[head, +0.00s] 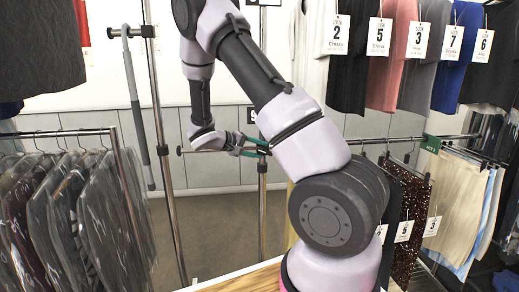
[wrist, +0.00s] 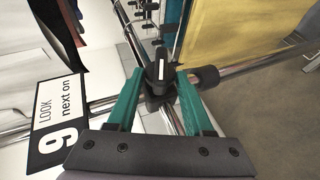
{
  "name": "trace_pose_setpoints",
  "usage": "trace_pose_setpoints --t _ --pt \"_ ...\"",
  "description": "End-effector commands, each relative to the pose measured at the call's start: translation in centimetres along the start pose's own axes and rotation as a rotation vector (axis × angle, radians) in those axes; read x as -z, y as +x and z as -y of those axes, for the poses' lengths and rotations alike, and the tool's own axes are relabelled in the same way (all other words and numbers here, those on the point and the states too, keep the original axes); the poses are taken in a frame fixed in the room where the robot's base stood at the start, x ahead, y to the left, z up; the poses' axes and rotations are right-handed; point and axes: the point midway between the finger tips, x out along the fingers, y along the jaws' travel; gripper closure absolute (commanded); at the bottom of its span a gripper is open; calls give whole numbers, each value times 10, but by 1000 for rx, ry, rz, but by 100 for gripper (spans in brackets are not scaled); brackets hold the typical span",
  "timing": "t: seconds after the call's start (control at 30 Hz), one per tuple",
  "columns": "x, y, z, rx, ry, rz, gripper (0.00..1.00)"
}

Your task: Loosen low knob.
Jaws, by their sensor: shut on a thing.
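The low knob (wrist: 160,69) is black with a white line on it and sits at a joint of the metal rails in the wrist view. My gripper (wrist: 161,77) has its two green fingers on either side of the knob, shut on it. In the head view my gripper (head: 257,146) is at the clamp on the upright post, beside the short crossbar. The knob itself is too hidden there to make out.
A sign reading "LOOK next on 9" (wrist: 55,117) hangs near the left finger. A yellow cloth (wrist: 240,28) is behind at the right. Bagged dark garments (head: 75,215) hang at left. Numbered shirts (head: 390,55) hang at upper right, beige trousers (head: 455,195) below.

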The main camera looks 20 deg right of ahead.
Motion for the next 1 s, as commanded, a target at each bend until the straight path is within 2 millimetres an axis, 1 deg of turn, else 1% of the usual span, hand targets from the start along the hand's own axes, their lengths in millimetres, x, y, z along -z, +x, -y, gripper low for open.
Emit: trace_pose_setpoints --t 0.2,0.5,0.7,1.0 --pt "0 0 6 -174 -74 -2 100" --pt "-1 1 10 -337 -142 -1 100" --pt "-1 2 11 -390 -163 1 100" --pt "-2 3 11 -409 -172 2 100"
